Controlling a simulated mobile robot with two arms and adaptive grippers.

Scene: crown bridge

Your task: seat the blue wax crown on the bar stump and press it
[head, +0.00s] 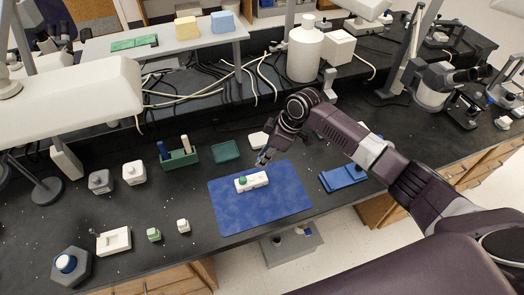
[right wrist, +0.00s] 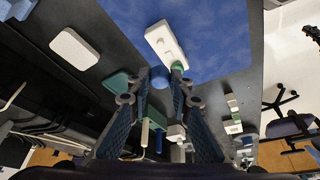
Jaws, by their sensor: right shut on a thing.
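A white bar (head: 259,181) lies on the blue mat (head: 285,208), with a small green piece (head: 242,180) on its left part. The bar also shows at the top of the right wrist view (right wrist: 165,43), with the green piece (right wrist: 178,66) at its near end. My right gripper (head: 261,161) is over the mat's back edge, just behind the bar. It is shut on the small blue wax crown (right wrist: 160,78), which shows between the fingertips and apart from the bar. The bar stump cannot be made out clearly. My left gripper is not in view.
A green holder (head: 180,160) with upright sticks and a teal tray (head: 226,152) stand behind the mat. A blue case (head: 343,178) lies to its right. Small cubes, a white tray (head: 114,241) and a hexagonal base (head: 70,268) stand at left. The mat's front is clear.

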